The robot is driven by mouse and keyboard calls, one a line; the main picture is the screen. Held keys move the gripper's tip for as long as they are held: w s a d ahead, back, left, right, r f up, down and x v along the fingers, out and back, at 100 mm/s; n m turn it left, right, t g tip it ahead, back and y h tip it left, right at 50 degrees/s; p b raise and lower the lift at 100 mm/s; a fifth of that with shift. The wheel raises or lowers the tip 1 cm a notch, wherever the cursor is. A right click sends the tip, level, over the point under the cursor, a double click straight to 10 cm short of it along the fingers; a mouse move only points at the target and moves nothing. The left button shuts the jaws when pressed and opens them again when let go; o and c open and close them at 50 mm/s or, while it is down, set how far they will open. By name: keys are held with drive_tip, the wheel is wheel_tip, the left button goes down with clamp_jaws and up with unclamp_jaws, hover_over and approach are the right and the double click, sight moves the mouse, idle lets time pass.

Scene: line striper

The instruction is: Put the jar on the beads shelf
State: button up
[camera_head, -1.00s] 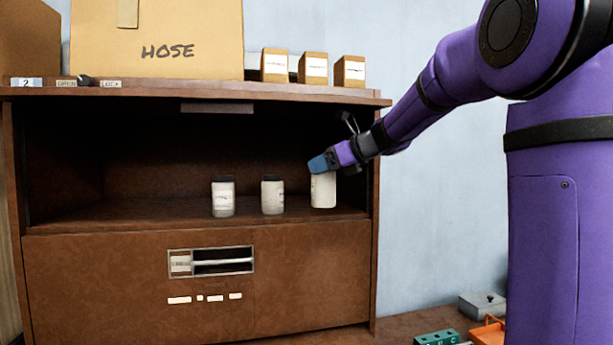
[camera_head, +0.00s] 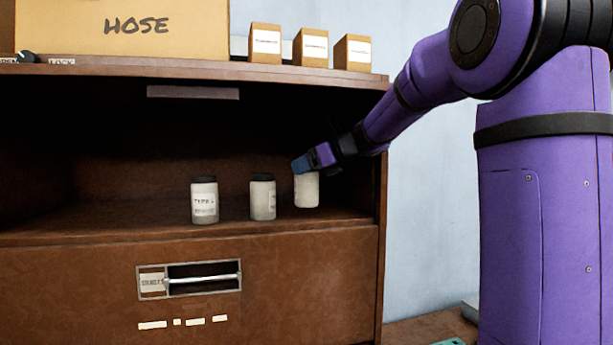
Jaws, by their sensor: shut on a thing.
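A white jar (camera_head: 307,191) is at the right side of the open shelf (camera_head: 120,232) of the brown cabinet. My gripper (camera_head: 303,166) is shut on the top of this jar, and its blue fingertip covers the lid. The jar is upright; I cannot tell whether its base touches the shelf. Two more white jars with dark lids stand on the shelf to its left, a middle jar (camera_head: 263,199) and a left jar (camera_head: 204,202) whose label seems to start with "TYPE". No sign reading "beads" is legible.
A cardboard box marked HOSE (camera_head: 130,30) and three small labelled boxes (camera_head: 311,48) stand on the cabinet top. A drawer front (camera_head: 80,290) with a framed handle (camera_head: 190,278) is below the shelf. The shelf's left part is clear. The cabinet's right side wall is close to my gripper.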

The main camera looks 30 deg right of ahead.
sight(307, 184)
drive_tip(key=shift+s+f, duration=0.25)
drive_tip(key=shift+f, duration=0.1)
drive_tip(key=shift+w+f, duration=0.1)
drive_tip(key=shift+f, duration=0.65)
drive_tip(key=shift+f, duration=0.1)
drive_tip(key=o, duration=1.3)
drive_tip(key=shift+f, duration=0.1)
